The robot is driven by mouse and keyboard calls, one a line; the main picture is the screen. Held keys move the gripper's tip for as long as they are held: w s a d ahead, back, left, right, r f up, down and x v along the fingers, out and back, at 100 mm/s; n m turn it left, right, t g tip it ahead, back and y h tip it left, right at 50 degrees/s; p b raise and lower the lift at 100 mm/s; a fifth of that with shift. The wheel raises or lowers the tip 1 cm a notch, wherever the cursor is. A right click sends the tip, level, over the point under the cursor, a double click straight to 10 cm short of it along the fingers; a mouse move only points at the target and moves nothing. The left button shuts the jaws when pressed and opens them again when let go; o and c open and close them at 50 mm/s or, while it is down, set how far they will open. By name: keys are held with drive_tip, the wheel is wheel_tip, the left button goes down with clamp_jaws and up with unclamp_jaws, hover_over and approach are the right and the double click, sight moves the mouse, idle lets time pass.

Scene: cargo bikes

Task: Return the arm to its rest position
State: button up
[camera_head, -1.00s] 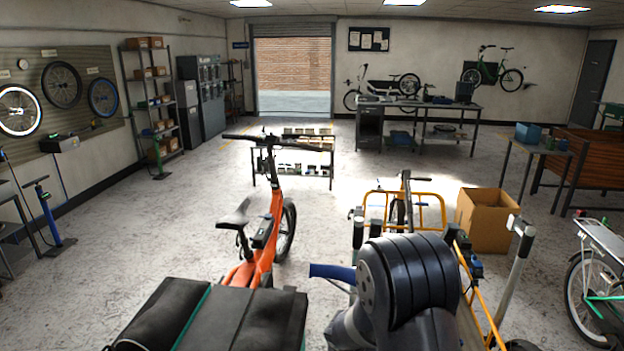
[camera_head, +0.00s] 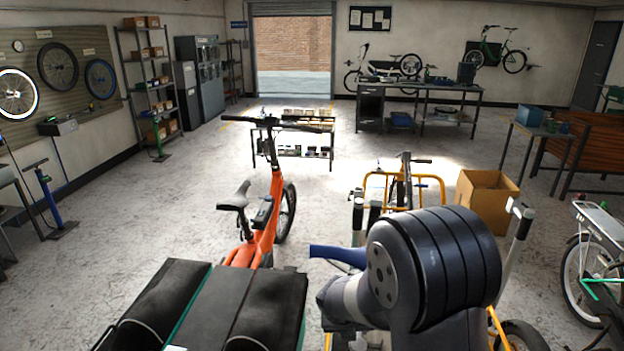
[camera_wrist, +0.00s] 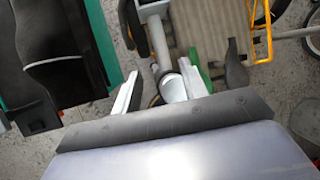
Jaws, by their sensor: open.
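My arm (camera_head: 432,268) rises at the bottom right of the head view, its dark ribbed joint in front of the yellow-framed cargo bike (camera_head: 405,182). My gripper is hidden in the head view. In the wrist view, my gripper (camera_wrist: 160,92) is open, with pale fingers reaching up from the broad grey body at the bottom. No held object shows between them. A grey tube (camera_wrist: 160,45) and the slatted cargo deck (camera_wrist: 213,28) lie beyond the fingers. Whether anything touches them I cannot tell.
A cardboard box (camera_head: 487,200) is to the right of the yellow frame. A low shelf table (camera_head: 292,135) stands ahead. The left floor is largely clear.

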sight(359, 340)
drive_tip(key=x, duration=0.7)
drive_tip(key=shift+d, duration=0.1)
drive_tip(key=shift+w+d+f+m+b, duration=0.15)
drive_tip(key=shift+f+m+b, duration=0.2)
drive_tip(key=shift+b, duration=0.25)
drive_tip(key=shift+d+r+m+g+h+b, duration=0.15)
drive_tip(key=shift+d+m+g+h+b, duration=0.2)
drive_tip(key=shift+m+b, duration=0.4)
drive_tip(key=shift+r, duration=0.1)
